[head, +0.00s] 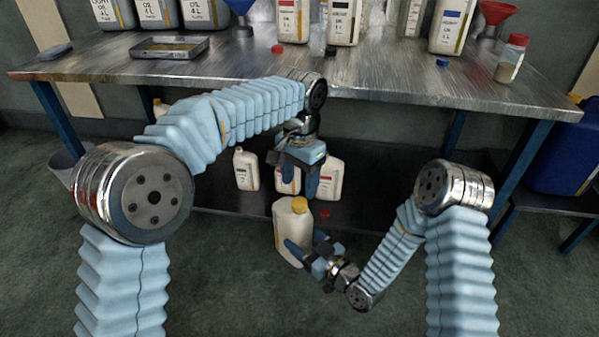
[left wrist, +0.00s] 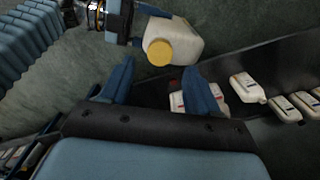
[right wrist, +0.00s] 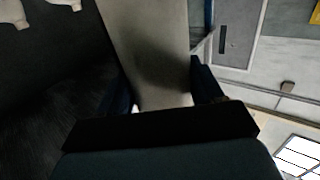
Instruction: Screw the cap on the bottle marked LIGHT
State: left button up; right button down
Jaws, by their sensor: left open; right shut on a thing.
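A cream bottle (head: 286,236) with a yellow cap (head: 299,204) is held upright in front of the table, off the floor. My right gripper (head: 308,246) is shut on its body. Any label on it is turned away, so I cannot read its marking. The yellow cap sits on the bottle's neck; how tight it is I cannot tell. My left gripper (head: 296,182) is open and empty above the cap, fingers pointing down. In the left wrist view the cap (left wrist: 160,52) lies just beyond the open fingers. The right wrist view shows the bottle body (right wrist: 150,50) between the fingers.
The metal table (head: 400,85) carries labelled oil bottles, a tray (head: 170,48), a red cap (head: 277,48), a blue cap (head: 442,62) and a red-lidded jar (head: 512,58). Several bottles stand on the dark lower shelf (head: 385,190) behind. A blue canister (head: 565,150) is at right.

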aim_at(299, 202)
pick_arm(q)
notch_tip(299, 202, up, 2)
jog(key=n, duration=0.6)
jog(key=shift+f, duration=4)
jog(key=c, duration=1.1)
jog(key=o, duration=1.2)
jog(key=shift+o, duration=0.2)
